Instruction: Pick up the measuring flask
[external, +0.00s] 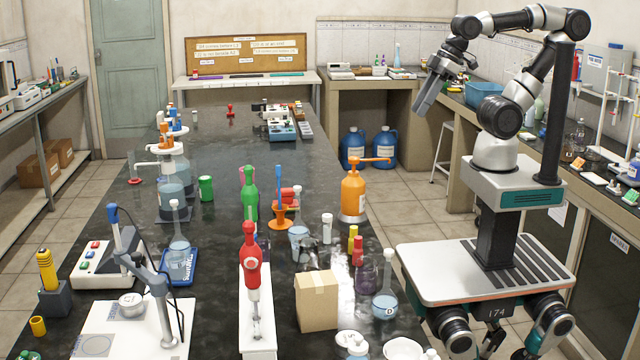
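Several long-necked, round-bodied flasks with bluish liquid stand on the dark bench, and I cannot tell which one is the task's. One flask (384,303) is at the bench's right edge, close to my base. Another flask (298,236) stands mid-bench beside an orange stand. A third flask (179,258) stands on a blue tray (190,281) to the left. My gripper (420,110) is high in the air beyond the bench's right side, pointing down and left, away from all the flasks. No held object shows. Its finger opening is not clear from this angle.
A cardboard box (317,301), a purple-tinted beaker (367,276) and small red and yellow bottles crowd the right flask. An orange pump bottle (353,194) stands farther back by the right edge. The dark bench top (245,135) has free room toward the back.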

